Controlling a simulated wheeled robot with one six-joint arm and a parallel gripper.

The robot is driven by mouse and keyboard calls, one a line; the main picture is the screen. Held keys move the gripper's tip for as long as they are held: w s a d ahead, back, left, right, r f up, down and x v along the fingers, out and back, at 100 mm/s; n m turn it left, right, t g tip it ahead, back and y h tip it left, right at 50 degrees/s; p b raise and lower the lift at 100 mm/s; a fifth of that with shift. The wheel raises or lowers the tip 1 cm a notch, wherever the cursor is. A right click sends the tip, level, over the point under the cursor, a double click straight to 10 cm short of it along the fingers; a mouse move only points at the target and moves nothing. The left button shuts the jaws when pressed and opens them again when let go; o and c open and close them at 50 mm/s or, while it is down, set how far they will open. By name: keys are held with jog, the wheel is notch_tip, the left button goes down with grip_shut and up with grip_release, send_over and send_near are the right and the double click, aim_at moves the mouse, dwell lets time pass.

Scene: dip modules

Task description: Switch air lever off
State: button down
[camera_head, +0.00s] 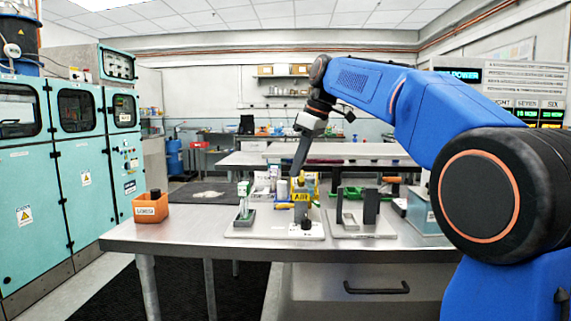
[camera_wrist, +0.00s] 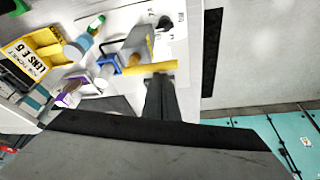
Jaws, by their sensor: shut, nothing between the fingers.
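The yellow AIR sign (camera_head: 302,196) stands on a grey block on a white board (camera_head: 262,232) on the table. A small yellow-orange handle (camera_head: 285,206) sticks out to the left beside the sign; it looks like the air lever, but I cannot be sure. My gripper (camera_head: 297,174) points down, its fingers shut and empty, just above and behind the sign. In the wrist view, the fingertips (camera_wrist: 158,80) are close to a yellow bar (camera_wrist: 150,69), seemingly the sign's edge. I cannot tell whether they touch. The fingers hide part of the fixture there.
An orange bin (camera_head: 151,207) stands at the table's left. A second board (camera_head: 362,232) with dark and grey uprights is to the right. The table front between bin and boards (camera_head: 195,228) is clear.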

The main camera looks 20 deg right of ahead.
notch_tip(320, 180, up, 10)
jog(key=shift+a, duration=0.2)
dwell(0.5)
dwell(0.4)
jog(key=s+d+f+m+h, duration=0.1)
jog(key=s+f+m, duration=0.2)
jog(key=s+f, duration=0.8)
jog(key=s+d+f+m+t+h, duration=0.1)
jog(key=s+d+f+m, duration=0.1)
jog(key=s+f, duration=0.9)
jog(key=s+d+f+m+t+h, duration=0.1)
jog(key=s+f+m, duration=0.4)
jog(key=s+f, duration=0.7)
notch_tip(320, 180, down, 10)
jog(key=shift+d, duration=0.5)
